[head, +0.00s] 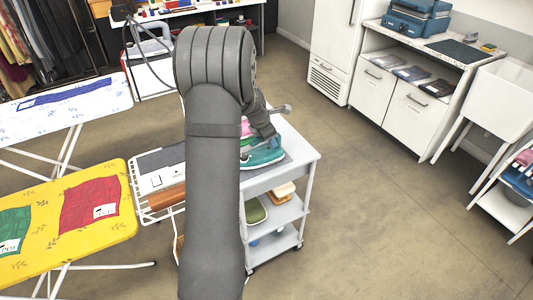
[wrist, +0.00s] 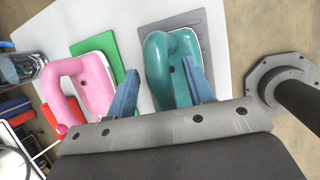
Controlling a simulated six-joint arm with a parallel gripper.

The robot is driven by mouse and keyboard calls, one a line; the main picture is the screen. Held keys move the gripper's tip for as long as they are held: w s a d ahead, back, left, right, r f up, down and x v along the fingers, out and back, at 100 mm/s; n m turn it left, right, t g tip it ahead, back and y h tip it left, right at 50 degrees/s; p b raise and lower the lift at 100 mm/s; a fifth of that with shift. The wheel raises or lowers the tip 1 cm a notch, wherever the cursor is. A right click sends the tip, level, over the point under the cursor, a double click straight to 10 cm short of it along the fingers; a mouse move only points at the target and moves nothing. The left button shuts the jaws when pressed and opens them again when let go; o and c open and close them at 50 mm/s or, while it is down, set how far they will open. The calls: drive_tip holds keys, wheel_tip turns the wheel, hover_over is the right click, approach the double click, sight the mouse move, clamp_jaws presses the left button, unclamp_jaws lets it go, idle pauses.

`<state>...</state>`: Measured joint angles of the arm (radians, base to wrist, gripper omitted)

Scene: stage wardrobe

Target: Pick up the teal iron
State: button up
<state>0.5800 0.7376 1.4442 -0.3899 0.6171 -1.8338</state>
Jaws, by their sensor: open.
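The teal iron (head: 264,156) rests on the top of a pale cart. In the wrist view the teal iron (wrist: 155,62) shows its looped handle towards me, over a grey mat (wrist: 203,30). My gripper (wrist: 161,68) is open with its blue fingers apart, and the iron's handle appears in the space between them. I cannot tell whether either finger touches it. In the head view my gripper (head: 266,128) is just above the iron, and my arm hides part of the cart top. The lower part of the iron is hidden by my gripper in the wrist view.
A pink iron (wrist: 92,82) stands left of the teal one, near a green mat (wrist: 104,50). A clear jug (wrist: 18,68) is further left. The cart (head: 307,160) has lower shelves. A yellow ironing board (head: 120,215) is at left. Floor right of the cart is clear.

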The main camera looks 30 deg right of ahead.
clamp_jaws()
idle(0.3)
drive_tip(key=shift+r, duration=0.5)
drive_tip(key=r, duration=0.3)
drive_tip(key=shift+s+d+r, duration=0.2)
drive_tip(key=shift+s+r, duration=0.05)
drive_tip(key=shift+r, duration=0.1)
drive_tip(key=s+d+r, duration=0.4)
drive_tip(key=s+r, duration=0.2)
drive_tip(key=s, duration=0.4)
drive_tip(key=shift+r, duration=0.15)
